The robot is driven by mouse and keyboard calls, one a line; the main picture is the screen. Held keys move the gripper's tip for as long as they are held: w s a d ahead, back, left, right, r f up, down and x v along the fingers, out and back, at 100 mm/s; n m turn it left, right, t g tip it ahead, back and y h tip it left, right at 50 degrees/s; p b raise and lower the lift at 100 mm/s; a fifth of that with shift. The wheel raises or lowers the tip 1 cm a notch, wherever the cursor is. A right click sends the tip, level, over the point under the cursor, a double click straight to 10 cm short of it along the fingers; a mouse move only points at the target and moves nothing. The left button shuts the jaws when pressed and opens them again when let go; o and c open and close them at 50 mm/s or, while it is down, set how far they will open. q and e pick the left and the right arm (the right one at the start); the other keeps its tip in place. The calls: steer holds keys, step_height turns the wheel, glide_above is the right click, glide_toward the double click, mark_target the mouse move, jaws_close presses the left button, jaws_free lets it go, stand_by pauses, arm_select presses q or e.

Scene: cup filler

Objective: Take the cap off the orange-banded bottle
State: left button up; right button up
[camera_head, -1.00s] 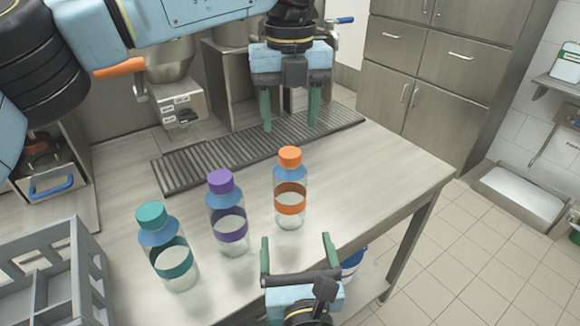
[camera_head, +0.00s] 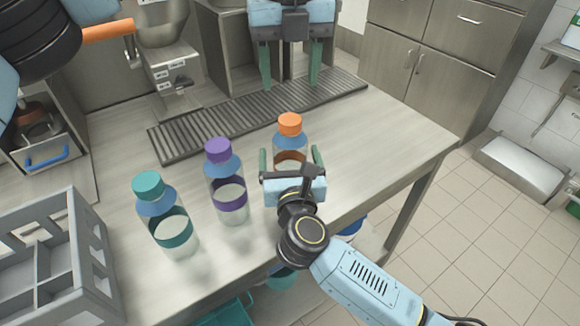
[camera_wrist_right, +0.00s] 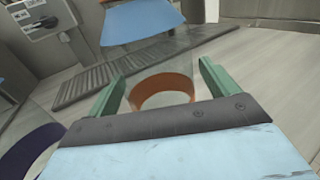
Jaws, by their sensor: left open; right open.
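The orange-banded bottle (camera_head: 291,140) stands upright on the counter with its orange cap (camera_head: 290,124) on. My right gripper (camera_head: 290,163) is open, low on the near side of this bottle, its green fingers to either side of the orange band. In the right wrist view the orange band (camera_wrist_right: 162,91) shows between the open fingertips (camera_wrist_right: 160,82), and the cap is out of that picture. The gripper hides the bottle's lower part. My left gripper (camera_head: 289,82) is open and empty, pointing down above the grooved drain strip behind the bottle.
A purple-banded bottle (camera_head: 226,185) and a teal-banded bottle (camera_head: 164,218) stand capped to the left. A grey divided crate (camera_head: 78,245) is at the lower left. The drain strip (camera_head: 190,140) runs along the back. The counter right of the bottle is clear up to its edge.

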steer(key=shift+w, duration=0.35)
steer(key=shift+c, duration=0.5)
